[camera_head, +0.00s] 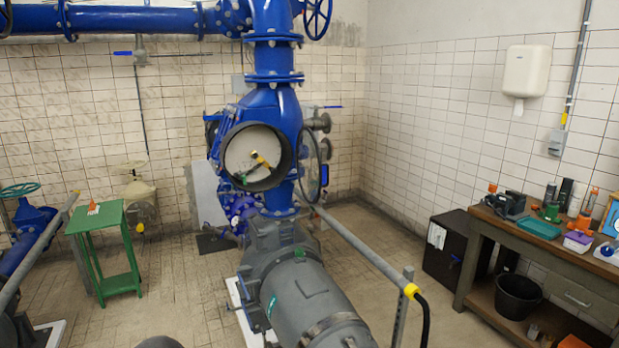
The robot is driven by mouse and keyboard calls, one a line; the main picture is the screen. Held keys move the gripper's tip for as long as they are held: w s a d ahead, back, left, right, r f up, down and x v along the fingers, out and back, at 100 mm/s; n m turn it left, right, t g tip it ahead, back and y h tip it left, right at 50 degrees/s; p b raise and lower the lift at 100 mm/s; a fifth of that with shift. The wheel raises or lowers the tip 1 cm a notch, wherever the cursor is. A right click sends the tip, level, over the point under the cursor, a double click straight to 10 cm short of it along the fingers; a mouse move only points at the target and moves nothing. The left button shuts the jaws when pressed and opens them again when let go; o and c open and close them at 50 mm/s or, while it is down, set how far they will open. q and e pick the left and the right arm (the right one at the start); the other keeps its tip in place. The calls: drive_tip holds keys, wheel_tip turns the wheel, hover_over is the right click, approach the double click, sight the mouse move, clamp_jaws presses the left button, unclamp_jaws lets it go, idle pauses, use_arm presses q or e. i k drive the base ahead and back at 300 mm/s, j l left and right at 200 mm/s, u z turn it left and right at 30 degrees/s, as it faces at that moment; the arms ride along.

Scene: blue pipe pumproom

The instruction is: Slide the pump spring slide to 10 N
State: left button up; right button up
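The blue pump and pipe assembly (285,115) stands in the middle of the room. A round dark-rimmed opening (284,172) on its front shows a pale face with a small yellow-and-black part (261,159) and a green part low on the left. I cannot pick out a spring slide for certain, and no scale or 10 N mark can be read at this distance. Neither of my grippers is in view.
A grey motor (308,300) lies before the pump. A railing (365,250) with a yellow-capped post runs at its right. A green table (98,219) stands at left. A cluttered workbench (550,250) is at right, with a black bucket (517,297) below. Floor left of the motor is open.

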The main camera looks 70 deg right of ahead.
sight(241, 175)
drive_tip(key=i+l+z, duration=0.15)
drive_tip(key=z, duration=0.3)
drive_tip(key=i+l+z, duration=0.1)
drive_tip(key=i+z, duration=0.15)
drive_tip(key=z, duration=0.15)
drive_tip(key=i+z, duration=0.25)
drive_tip(key=z, duration=0.2)
drive_tip(key=i+z, duration=0.2)
drive_tip(key=z, duration=0.25)
drive_tip(key=i+j+z, duration=0.2)
drive_tip(key=z, duration=0.25)
